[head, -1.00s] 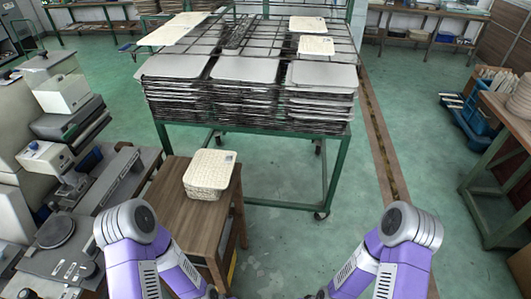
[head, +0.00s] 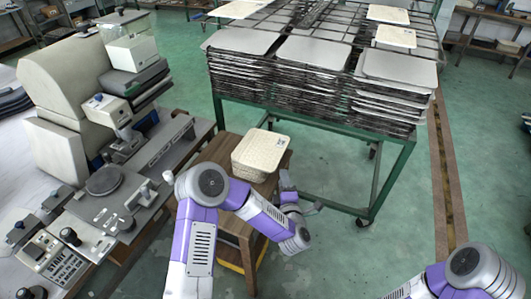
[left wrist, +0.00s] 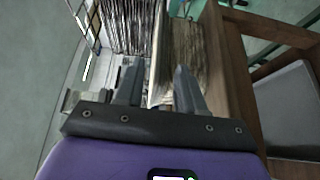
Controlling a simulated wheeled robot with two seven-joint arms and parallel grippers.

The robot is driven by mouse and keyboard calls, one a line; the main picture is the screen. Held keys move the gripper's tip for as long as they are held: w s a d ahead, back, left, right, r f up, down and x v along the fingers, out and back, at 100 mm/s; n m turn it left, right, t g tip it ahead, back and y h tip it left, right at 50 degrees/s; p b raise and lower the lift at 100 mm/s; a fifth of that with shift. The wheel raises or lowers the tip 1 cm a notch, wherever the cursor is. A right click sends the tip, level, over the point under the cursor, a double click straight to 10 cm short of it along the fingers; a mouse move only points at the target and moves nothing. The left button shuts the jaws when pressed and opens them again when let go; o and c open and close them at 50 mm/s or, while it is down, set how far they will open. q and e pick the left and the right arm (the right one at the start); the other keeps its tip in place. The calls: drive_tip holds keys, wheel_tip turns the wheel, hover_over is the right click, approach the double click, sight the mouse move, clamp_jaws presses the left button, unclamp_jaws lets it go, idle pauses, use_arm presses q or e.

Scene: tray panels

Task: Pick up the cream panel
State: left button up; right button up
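A stack of cream panels (head: 262,152) lies on a small wooden table (head: 240,229); its top panel is pale with a small mark near one corner. My left gripper (head: 288,185) is at the right side of this stack, partly hidden by my own wrist.
A green-framed rack (head: 390,185) with stacked grey trays (head: 315,52) stands behind the table. More cream panels (head: 396,37) lie on the rack. A bench with machines (head: 60,100) stands at the left.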

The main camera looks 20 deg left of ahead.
use_arm(q)
drive_tip(key=b+x, duration=0.1)
drive_tip(key=x, duration=0.6)
drive_tip(key=shift+w+n+y+b, duration=0.3)
drive_tip(key=shift+w+b, duration=0.1)
drive_tip(key=shift+d, duration=0.1)
clamp_jaws()
